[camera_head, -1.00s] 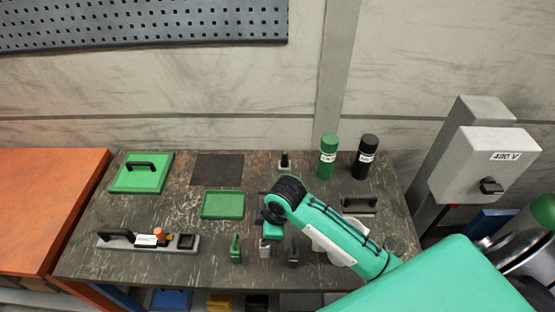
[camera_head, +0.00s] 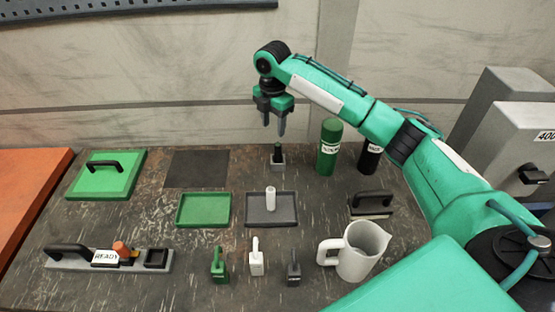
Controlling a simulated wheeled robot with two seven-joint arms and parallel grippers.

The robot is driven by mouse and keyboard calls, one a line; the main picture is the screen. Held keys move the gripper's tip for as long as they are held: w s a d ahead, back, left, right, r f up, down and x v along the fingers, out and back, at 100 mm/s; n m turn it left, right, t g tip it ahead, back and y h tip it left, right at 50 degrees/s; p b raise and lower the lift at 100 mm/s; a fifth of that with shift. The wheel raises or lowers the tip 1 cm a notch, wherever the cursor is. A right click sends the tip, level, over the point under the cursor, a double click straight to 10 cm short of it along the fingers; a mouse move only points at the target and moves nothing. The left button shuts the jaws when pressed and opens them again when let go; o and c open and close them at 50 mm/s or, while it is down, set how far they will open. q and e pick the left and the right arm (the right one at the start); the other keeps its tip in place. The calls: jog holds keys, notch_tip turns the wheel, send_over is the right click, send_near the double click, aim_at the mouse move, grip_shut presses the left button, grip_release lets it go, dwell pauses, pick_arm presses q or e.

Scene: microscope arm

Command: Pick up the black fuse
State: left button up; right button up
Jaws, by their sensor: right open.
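A small upright piece with a black body and greenish top (camera_head: 278,152) stands in a light grey base at the back of the table; it may be the black fuse. A dark grey piece with an upright handle (camera_head: 293,268) stands at the front, so I cannot tell for certain which is the fuse. My right gripper (camera_head: 274,128) points down with its two fingers apart and empty. It appears above the small black piece at the back, with a gap below the fingertips. My left gripper is out of view.
A green bottle (camera_head: 329,147) and a black bottle (camera_head: 369,158) stand right of the gripper. A grey tray (camera_head: 254,214) holds a white piece (camera_head: 270,198). A green tray (camera_head: 203,210), black mat (camera_head: 195,169) and white jug (camera_head: 362,252) are on the table.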

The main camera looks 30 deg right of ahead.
aim_at(278, 151)
jog(key=f, duration=0.2)
jog(key=w+d+f, duration=0.1)
jog(key=f, duration=0.1)
jog(key=d+f+p, duration=0.1)
jog(key=f, duration=0.1)
jog(key=shift+w+d+f, duration=0.1)
jog(key=shift+w+f, duration=0.1)
jog(key=shift+f, duration=0.15)
jog(key=shift+s+f, duration=0.2)
jog(key=shift+f, duration=0.35)
jog(key=f, duration=0.1)
jog(key=f+p, duration=0.1)
jog(key=f, duration=0.1)
jog(key=shift+s+a+f+p, duration=0.25)
jog(key=shift+s+p, duration=0.1)
jog(key=shift+f, duration=0.45)
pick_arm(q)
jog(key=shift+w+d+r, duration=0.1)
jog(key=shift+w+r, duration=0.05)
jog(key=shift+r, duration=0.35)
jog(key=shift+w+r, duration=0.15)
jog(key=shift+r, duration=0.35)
pick_arm(e)
jog(key=shift+c, duration=0.2)
grip_shut()
